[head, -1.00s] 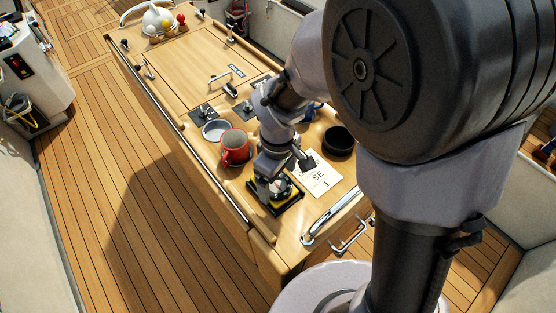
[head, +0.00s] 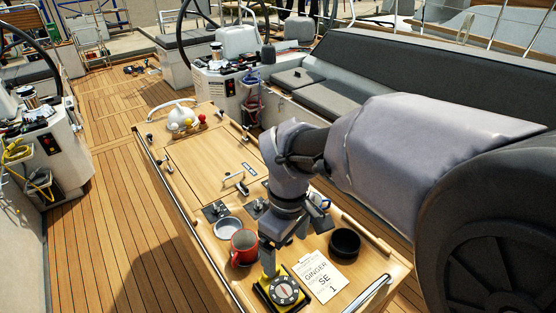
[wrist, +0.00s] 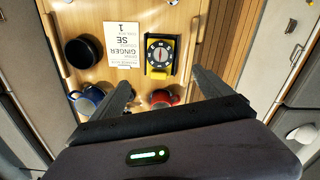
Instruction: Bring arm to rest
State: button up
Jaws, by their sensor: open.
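My gripper (wrist: 162,92) is open and empty in the wrist view, its two fingers spread apart. It points down at the wooden cockpit table (head: 205,160). In the head view my arm reaches in from the right and my gripper hangs above the near end of the table. A yellow and black compass-like dial (head: 285,291) lies just below it; it also shows in the wrist view (wrist: 160,50), beyond the fingertips and apart from them.
A red mug (head: 243,247), a grey dish (head: 228,229), a black bowl (head: 344,242) and a white card (head: 320,275) lie near the dial. Grey seats (head: 330,87) flank the right; teak deck (head: 125,180) is open at left.

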jog(key=s+d+f+m+t+y+b, duration=0.1)
jog(key=s+d+f+m+t+b, duration=0.1)
jog(key=s+m+b, duration=0.3)
jog(key=s+d+f+m+t+y+b, duration=0.1)
jog(key=s+d+f+m+t+b, duration=0.1)
jog(key=s+m+b, duration=0.4)
jog(key=d+m+t+b, duration=0.1)
jog(key=d+m, duration=0.1)
jog(key=m, duration=0.1)
jog(key=shift+d+t+b, duration=0.3)
jog(key=shift+t, duration=0.1)
jog(key=shift+f, duration=0.1)
